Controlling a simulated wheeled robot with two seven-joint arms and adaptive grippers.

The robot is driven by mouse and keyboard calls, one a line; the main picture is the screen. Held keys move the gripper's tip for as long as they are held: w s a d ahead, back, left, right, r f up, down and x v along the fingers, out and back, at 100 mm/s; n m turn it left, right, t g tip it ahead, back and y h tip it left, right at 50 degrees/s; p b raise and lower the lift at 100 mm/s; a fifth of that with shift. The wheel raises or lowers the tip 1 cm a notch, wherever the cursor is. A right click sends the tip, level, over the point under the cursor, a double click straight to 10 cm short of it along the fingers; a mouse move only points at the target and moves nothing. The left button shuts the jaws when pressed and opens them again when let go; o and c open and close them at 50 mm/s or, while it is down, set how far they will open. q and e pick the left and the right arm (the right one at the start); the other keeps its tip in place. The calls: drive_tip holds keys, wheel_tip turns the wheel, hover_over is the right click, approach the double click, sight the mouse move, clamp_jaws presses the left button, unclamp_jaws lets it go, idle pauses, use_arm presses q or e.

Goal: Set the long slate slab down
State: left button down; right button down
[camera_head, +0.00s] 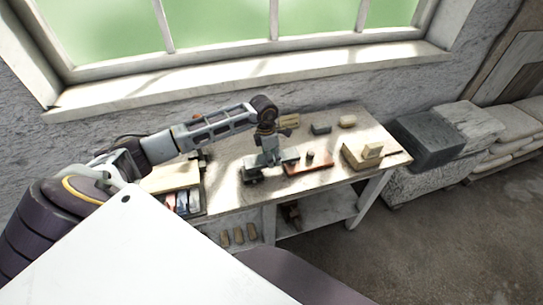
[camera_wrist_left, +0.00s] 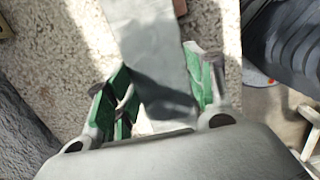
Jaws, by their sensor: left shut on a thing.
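The long slate slab (camera_wrist_left: 150,35) is a flat grey strip in the left wrist view. It runs from the top edge down between the green-padded fingers of my left gripper (camera_wrist_left: 162,88), which is shut on it. In the head view my left gripper (camera_head: 268,143) points down over the middle of the worktable (camera_head: 225,200), with the small grey slab (camera_head: 287,155) at its fingertips. I cannot tell whether the slab touches the tabletop or anything under it. My right gripper is not in view.
A reddish flat piece (camera_head: 308,168) with small items lies right of the gripper. A wooden box (camera_head: 361,157) stands at the table's right end. Dark and pale blocks (camera_head: 321,128) lie at the back. A tray (camera_head: 187,203) with coloured items is at the left. The window wall is behind.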

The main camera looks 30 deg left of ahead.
use_arm(q)
drive_tip(key=shift+f+b, duration=0.3)
idle(0.4)
drive_tip(key=c, duration=0.6)
unclamp_jaws()
drive_tip(key=shift+o, duration=0.5)
drive_tip(key=shift+f, duration=0.15)
drive_tip(key=shift+r, duration=0.2)
drive_tip(key=shift+r+p, duration=0.95)
drive_tip(key=shift+r, duration=0.95)
